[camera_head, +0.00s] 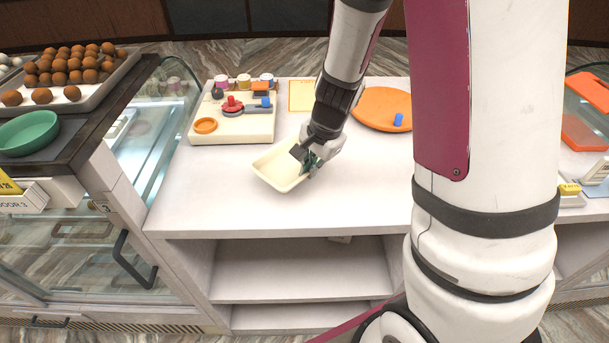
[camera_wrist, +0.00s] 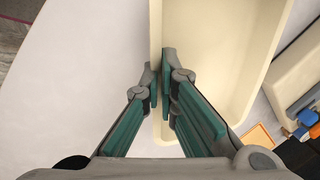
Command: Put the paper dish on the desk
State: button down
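The paper dish (camera_head: 272,173) is a shallow cream tray with rounded corners, at the middle of the white desk (camera_head: 200,205). It looks empty. My gripper (camera_head: 309,163) reaches down to the dish's right side. In the wrist view, the dish (camera_wrist: 215,45) fills the upper middle, and my gripper's fingertips (camera_wrist: 160,82) are close together with the dish's side wall pinched between them. One fingertip is inside the dish and the other outside. I cannot tell whether the dish's underside touches the desk or hangs slightly above it.
A cream board (camera_head: 245,131) with an orange ring and small coloured pieces sits behind left. An orange round plate (camera_head: 375,108) with a blue piece (camera_head: 398,120) is behind right. A glass case with a tray of brown balls (camera_head: 68,98) stands left. The desk's front is clear.

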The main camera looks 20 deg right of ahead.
jog(key=shift+w+a, duration=0.45)
jog(key=shift+a, duration=0.05)
jog(key=shift+s+x, duration=0.2)
jog(key=shift+x, duration=1.7)
jog(key=shift+a+f, duration=0.1)
jog(key=shift+f, duration=0.05)
jog(key=c, duration=1.8)
grip_release()
jog(key=s+a+r+n+t+p, duration=0.1)
jog(key=s+a+r+n, duration=0.15)
jog(key=s+r, duration=0.65)
jog(key=s+a+r+n+p, duration=0.15)
jog(key=r+n, duration=0.25)
jog(key=r, duration=1.1)
jog(key=s+r+n+t, duration=0.1)
jog(key=s+r+n, duration=0.2)
jog(key=s, duration=0.3)
jog(key=s+r+n+h, duration=0.1)
jog(key=s+r+n, duration=0.2)
jog(key=s, duration=0.3)
jog(key=shift+s+d+r+n+t+b, duration=0.2)
jog(key=shift+d+n+t+b, duration=0.2)
jog(key=shift+d+n, duration=0.1)
